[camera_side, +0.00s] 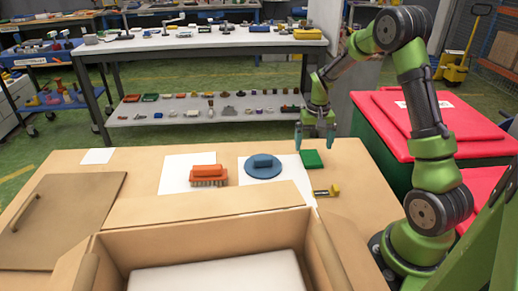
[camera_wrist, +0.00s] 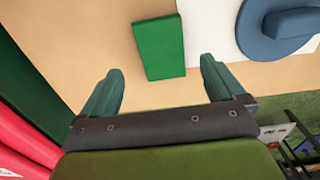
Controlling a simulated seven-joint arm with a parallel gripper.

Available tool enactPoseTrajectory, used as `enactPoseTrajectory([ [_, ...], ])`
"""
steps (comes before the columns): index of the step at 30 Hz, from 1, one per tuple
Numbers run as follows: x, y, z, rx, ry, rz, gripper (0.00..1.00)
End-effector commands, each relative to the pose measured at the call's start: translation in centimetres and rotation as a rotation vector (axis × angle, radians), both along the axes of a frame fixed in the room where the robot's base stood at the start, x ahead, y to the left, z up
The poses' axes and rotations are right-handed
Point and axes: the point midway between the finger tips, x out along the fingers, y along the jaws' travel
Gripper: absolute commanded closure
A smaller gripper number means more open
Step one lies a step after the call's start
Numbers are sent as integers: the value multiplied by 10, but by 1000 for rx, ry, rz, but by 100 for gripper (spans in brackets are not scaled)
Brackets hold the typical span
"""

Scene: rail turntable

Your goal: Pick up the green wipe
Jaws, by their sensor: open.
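The green wipe (camera_side: 312,159) is a flat green rectangle on the tan table, right of the blue round tool. In the wrist view the green wipe (camera_wrist: 159,48) lies beyond the fingertips, roughly between their lines. My gripper (camera_side: 316,138) is above the table at the back edge, just behind the wipe in the side view. It also shows in the wrist view (camera_wrist: 160,72), with two teal fingers spread wide and nothing between them. The fingers appear apart from the wipe.
A blue round tool (camera_side: 263,167) and an orange brush (camera_side: 208,175) rest on white sheets left of the wipe. A small yellow-and-black item (camera_side: 327,191) lies in front. An open cardboard box (camera_side: 205,209) fills the foreground. Red-lidded bins (camera_side: 450,122) stand at right.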

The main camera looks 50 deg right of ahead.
Motion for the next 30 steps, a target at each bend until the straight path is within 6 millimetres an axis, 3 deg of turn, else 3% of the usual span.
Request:
enactPoseTrajectory([
  [7,2,0,-36,2,2,0,4],
  [16,3,0,-41,1,1,0,4],
  [28,3,0,-41,1,1,0,64],
  [30,3,0,-41,1,1,1,64],
])
